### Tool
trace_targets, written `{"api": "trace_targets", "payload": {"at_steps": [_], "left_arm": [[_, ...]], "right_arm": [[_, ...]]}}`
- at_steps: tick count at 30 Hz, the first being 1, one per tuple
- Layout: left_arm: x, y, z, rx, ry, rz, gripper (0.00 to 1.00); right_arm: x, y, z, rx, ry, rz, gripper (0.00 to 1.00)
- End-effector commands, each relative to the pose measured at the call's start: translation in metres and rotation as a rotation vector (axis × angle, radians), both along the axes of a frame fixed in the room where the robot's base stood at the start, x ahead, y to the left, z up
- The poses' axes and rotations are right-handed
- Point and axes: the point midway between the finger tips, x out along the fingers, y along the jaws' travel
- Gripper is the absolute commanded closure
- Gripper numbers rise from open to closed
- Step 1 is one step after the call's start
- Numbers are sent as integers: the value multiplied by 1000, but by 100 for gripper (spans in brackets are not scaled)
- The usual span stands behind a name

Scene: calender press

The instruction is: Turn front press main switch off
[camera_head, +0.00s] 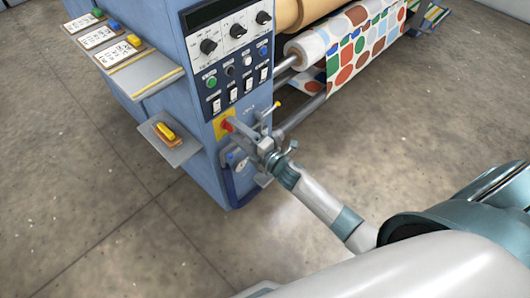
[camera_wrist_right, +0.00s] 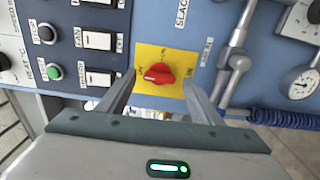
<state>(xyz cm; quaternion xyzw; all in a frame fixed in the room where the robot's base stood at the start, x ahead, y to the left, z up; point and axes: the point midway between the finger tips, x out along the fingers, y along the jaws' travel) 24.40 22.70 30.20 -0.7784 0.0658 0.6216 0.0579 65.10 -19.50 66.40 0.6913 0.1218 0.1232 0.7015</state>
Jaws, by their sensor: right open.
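The main switch is a red rotary knob (camera_wrist_right: 158,73) on a yellow plate (camera_wrist_right: 176,58) on the front of the blue press. In the head view the red knob (camera_head: 227,125) shows on its yellow plate, just left of my right gripper. My right gripper (camera_wrist_right: 158,98) is open, its two fingers spread on either side of the plate's lower part. The knob lies between the finger lines, beyond or about at the fingertips; I cannot tell if they touch. In the head view my right gripper (camera_head: 243,130) reaches the panel from the lower right. My left gripper is not in view.
The blue press panel (camera_head: 225,60) carries knobs, buttons and white rocker switches (camera_wrist_right: 98,40). A gauge (camera_wrist_right: 299,82), a metal lever (camera_wrist_right: 232,60) and a blue coiled cable (camera_wrist_right: 285,118) sit beside the switch. A small shelf (camera_head: 180,150) juts out at left. The floor in front is clear.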

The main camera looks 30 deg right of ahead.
Motion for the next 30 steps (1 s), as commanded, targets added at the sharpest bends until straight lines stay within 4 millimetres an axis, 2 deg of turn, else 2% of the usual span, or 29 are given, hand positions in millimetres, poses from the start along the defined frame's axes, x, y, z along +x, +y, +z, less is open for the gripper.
{"api": "trace_targets", "payload": {"at_steps": [21,30], "left_arm": [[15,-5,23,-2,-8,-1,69],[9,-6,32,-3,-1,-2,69]], "right_arm": [[-121,-43,-2,-2,2,0,41],[-148,-53,0,-1,1,1,41]]}}
